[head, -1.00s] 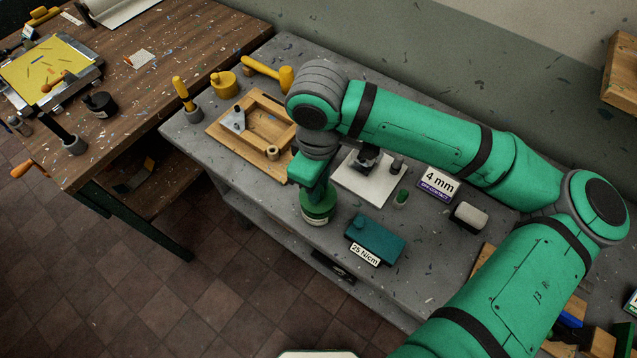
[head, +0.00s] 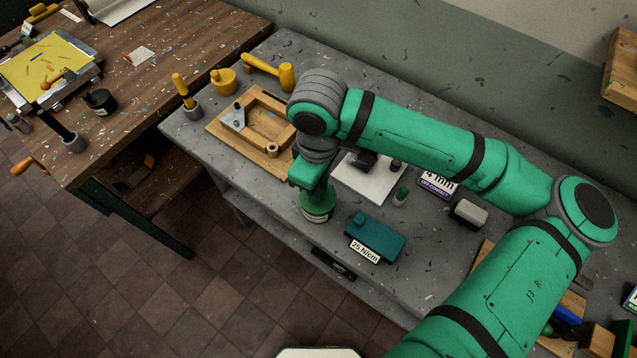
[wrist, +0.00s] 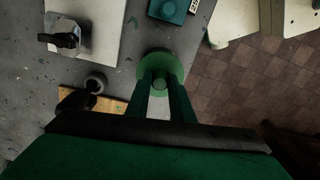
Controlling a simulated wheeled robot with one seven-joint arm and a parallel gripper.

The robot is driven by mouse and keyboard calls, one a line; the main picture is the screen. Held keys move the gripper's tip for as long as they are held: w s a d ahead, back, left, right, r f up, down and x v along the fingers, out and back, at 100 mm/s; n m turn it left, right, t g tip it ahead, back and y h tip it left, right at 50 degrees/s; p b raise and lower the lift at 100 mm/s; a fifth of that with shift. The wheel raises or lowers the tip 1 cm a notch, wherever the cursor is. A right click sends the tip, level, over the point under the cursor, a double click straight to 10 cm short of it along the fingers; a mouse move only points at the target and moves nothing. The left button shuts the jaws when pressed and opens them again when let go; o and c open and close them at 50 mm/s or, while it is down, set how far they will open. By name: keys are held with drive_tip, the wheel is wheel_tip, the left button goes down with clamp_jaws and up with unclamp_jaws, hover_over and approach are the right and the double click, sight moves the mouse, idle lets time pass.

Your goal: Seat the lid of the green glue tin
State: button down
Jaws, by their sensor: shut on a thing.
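The green glue tin (head: 318,209) stands on the grey bench near its front edge, directly below my gripper (head: 317,187). In the wrist view, its round green lid (wrist: 160,62) shows from above with a small knob (wrist: 159,85) in the middle. The two fingers of my gripper (wrist: 161,92) are shut on this knob. The lid is over the tin, but the fingers and hand hide much of it. I cannot tell whether the lid lies flush on the rim or has a gap.
A wooden tray (head: 240,137) lies behind left, and a white plate (head: 366,185) behind right.

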drive_tip(key=c, duration=1.5)
unclamp_jaws()
wheel_tip(320, 180, up, 11)
drive_tip(key=shift+f, duration=0.1)
drive_tip(key=shift+w, duration=0.1)
